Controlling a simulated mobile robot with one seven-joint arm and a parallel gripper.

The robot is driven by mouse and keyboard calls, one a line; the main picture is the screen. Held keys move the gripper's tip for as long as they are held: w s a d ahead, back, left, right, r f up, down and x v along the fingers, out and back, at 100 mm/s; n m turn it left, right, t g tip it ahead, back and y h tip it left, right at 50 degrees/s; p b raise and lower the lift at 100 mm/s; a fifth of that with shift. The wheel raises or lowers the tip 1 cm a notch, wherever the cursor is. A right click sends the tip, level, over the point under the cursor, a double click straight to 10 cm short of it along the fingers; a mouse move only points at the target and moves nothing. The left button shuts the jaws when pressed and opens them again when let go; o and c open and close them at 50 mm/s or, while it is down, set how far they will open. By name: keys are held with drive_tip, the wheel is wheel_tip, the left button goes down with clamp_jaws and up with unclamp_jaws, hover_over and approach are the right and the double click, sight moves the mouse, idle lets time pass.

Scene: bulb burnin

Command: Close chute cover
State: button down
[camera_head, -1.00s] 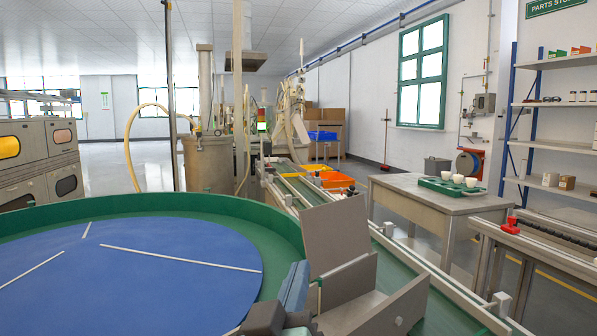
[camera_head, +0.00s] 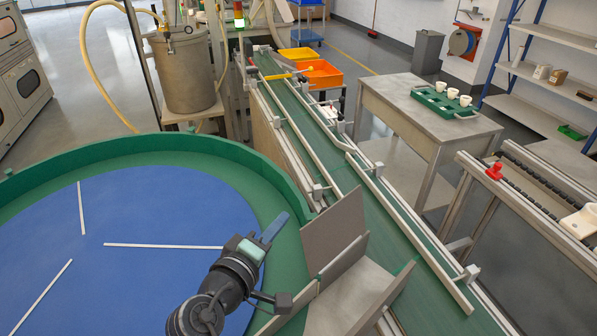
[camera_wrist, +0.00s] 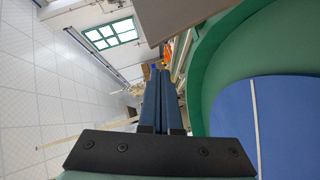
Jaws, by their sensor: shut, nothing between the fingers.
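The chute (camera_head: 352,300) is a grey, open-topped metal channel at the bottom of the head view, between the round table and the green conveyor. A flat grey plate, seemingly the chute cover (camera_head: 334,231), stands upright at the chute's far end, leaving the channel open. In the wrist view a grey panel, likely this cover, shows at the top (camera_wrist: 180,18). My gripper (camera_head: 277,224) is over the green rim of the round table, left of the cover and apart from it in the head view. Its blue fingers are together and empty, also in the wrist view (camera_wrist: 160,95).
The round table (camera_head: 150,240) has a blue disc with white strips and a raised green rim. The green conveyor (camera_head: 390,225) with metal rails runs beyond the chute. A workbench (camera_head: 420,120) holds a green tray of white cups. A rail with a red knob (camera_head: 494,171) stands at right.

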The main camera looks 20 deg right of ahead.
sight(331, 228)
drive_tip(key=w+d+f+n, duration=0.1)
drive_tip(key=d, duration=0.1)
drive_tip(key=w+d+f+n+h, duration=0.1)
drive_tip(key=d+n, duration=0.1)
drive_tip(key=d, duration=0.1)
drive_tip(key=w+d+f+n+p, duration=0.1)
drive_tip(key=d+f+n, duration=0.1)
drive_tip(key=d, duration=0.1)
drive_tip(key=shift+w+h, duration=0.3)
idle(0.4)
idle(0.3)
drive_tip(key=shift+s, duration=0.1)
